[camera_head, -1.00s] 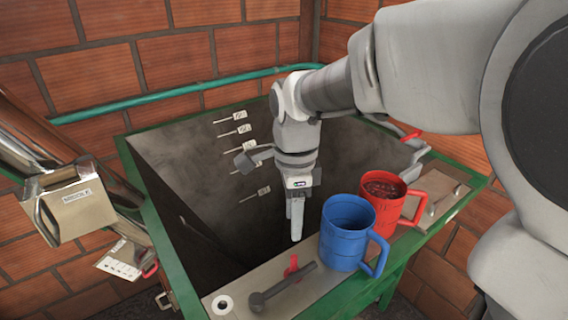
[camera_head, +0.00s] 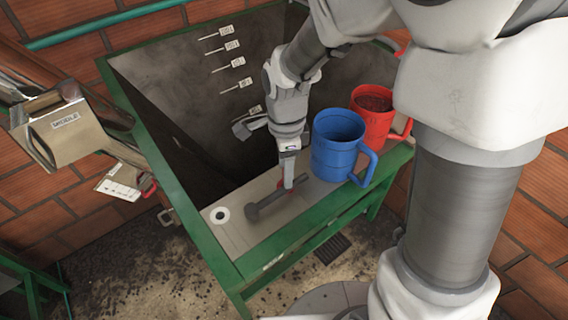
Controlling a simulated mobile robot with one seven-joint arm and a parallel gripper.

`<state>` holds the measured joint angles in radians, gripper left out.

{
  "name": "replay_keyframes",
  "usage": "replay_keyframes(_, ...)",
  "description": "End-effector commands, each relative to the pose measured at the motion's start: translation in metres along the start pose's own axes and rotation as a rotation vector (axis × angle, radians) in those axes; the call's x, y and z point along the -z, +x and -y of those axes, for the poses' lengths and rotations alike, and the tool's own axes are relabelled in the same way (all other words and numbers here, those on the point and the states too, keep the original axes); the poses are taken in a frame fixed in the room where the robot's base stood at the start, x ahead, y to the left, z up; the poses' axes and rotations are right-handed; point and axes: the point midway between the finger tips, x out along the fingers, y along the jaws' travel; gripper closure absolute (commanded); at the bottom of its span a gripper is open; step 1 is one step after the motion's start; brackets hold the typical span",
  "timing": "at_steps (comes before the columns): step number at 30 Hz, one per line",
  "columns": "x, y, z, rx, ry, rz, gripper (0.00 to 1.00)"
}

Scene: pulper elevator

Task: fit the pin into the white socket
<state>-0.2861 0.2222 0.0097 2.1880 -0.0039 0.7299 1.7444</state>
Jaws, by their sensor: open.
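A dark grey pin (camera_head: 256,211) with a thick round head lies on its side on the metal shelf, its shaft pointing up and to the right. A small red piece (camera_head: 281,184) shows right by the shaft; I cannot tell whether it is part of the pin. The white socket (camera_head: 221,215), a white ring with a dark centre, sits in the shelf left of the pin's head. My gripper (camera_head: 289,184) points down over the pin's shaft, open. Its fingers overlap the shaft in the picture, and I cannot tell whether they touch it or straddle it.
A blue mug (camera_head: 335,145) and a red mug (camera_head: 374,118) stand on the shelf close to the right of my gripper. The green-framed hopper (camera_head: 180,110) opens behind the shelf. A metal box (camera_head: 66,132) is at the left. The shelf around the socket is clear.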

Motion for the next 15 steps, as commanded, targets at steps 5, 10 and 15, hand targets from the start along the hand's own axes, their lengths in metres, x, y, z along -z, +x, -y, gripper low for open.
replay_keyframes(5, -0.0001, -0.0004, 0.0002, 0.001, 0.0, 0.0, 0.58)
replay_keyframes(10, -0.0001, -0.0006, 0.0003, 0.001, 0.0, 0.0, 0.89)
replay_keyframes(15, -0.0001, -0.0007, 0.0003, 0.001, 0.0, 0.0, 1.0)
